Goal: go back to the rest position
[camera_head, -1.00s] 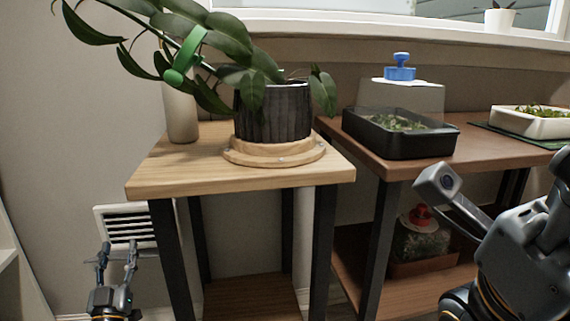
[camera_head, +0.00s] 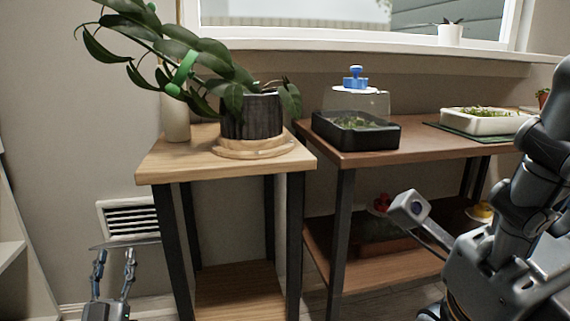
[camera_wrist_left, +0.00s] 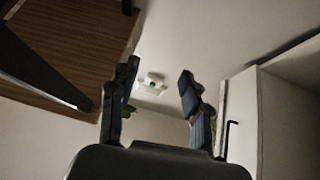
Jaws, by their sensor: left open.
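My left gripper (camera_head: 115,258) is low at the left in the head view, in front of the wall and left of the wooden plant stand (camera_head: 163,167). Its two fingers point up and stand apart, with nothing between them. The left wrist view shows the same open, empty fingers (camera_wrist_left: 158,85), looking upward. My right arm comes in at the right of the head view, but its gripper fingers do not show.
On the stand, a plant in a dark ribbed pot (camera_head: 252,117) carries a green clip (camera_head: 182,72). A brown shelf table (camera_head: 350,157) holds a black tray (camera_head: 356,134) and a white tray (camera_head: 484,122). A wall vent (camera_head: 128,218) is behind my left gripper.

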